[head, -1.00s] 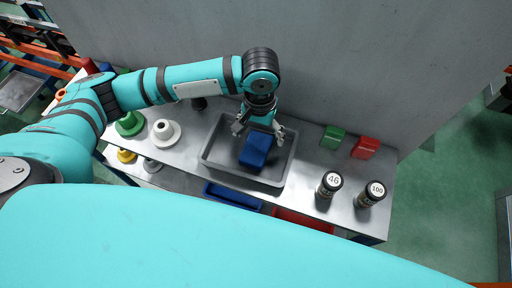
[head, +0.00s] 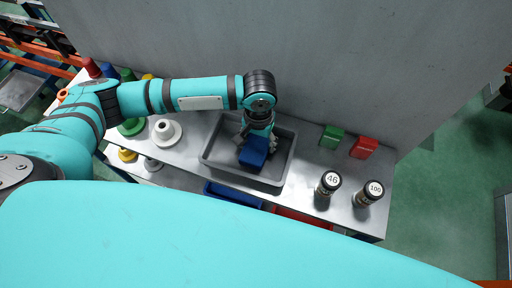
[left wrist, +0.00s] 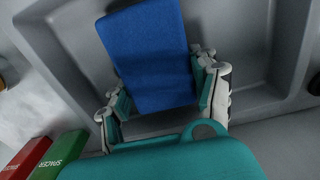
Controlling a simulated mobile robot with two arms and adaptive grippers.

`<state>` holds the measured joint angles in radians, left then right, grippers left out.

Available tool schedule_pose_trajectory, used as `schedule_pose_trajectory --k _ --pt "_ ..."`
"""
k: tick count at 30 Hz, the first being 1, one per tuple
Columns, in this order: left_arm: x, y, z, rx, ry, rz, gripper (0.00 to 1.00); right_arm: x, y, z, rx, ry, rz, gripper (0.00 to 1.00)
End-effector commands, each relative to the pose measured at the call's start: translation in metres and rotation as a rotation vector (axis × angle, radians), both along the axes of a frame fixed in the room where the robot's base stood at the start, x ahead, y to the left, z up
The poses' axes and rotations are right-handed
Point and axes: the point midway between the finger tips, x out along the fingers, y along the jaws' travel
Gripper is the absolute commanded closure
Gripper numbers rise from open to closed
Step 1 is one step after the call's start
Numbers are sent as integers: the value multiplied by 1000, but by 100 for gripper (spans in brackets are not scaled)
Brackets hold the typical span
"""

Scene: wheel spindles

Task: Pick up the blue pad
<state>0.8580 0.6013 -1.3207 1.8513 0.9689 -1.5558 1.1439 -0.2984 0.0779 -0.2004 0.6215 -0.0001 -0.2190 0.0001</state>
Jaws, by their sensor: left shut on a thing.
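The blue pad (head: 253,152) is a blue block in the grey tray (head: 211,156) on the metal table. It fills the upper middle of the left wrist view (left wrist: 150,50). My left gripper (head: 258,138) is over the tray, shut on the pad, with a finger on either side of it; its fingers also show in the left wrist view (left wrist: 163,92). I cannot tell whether the pad touches the tray floor. My right gripper is not in view.
A green block (head: 332,137) and a red block (head: 363,147) lie right of the tray.

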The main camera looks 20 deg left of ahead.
Motion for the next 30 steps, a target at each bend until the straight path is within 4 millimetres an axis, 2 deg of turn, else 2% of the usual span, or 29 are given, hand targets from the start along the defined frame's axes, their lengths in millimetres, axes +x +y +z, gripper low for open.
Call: schedule_pose_trajectory --k 1,2,11,14,19,21,30 --pt "0 0 0 0 0 0 61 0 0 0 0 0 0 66" --pt "0 0 0 0 0 0 65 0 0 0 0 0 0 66" --pt "0 0 4 0 -1 0 65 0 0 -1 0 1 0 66" --pt "1 -1 12 -2 -2 -1 65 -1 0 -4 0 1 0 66" --pt "0 -1 37 -2 -2 -1 65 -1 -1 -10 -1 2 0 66" --pt "-20 0 35 -2 3 -5 65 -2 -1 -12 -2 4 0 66" --pt "-83 3 41 -2 1 -2 65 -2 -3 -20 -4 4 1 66"
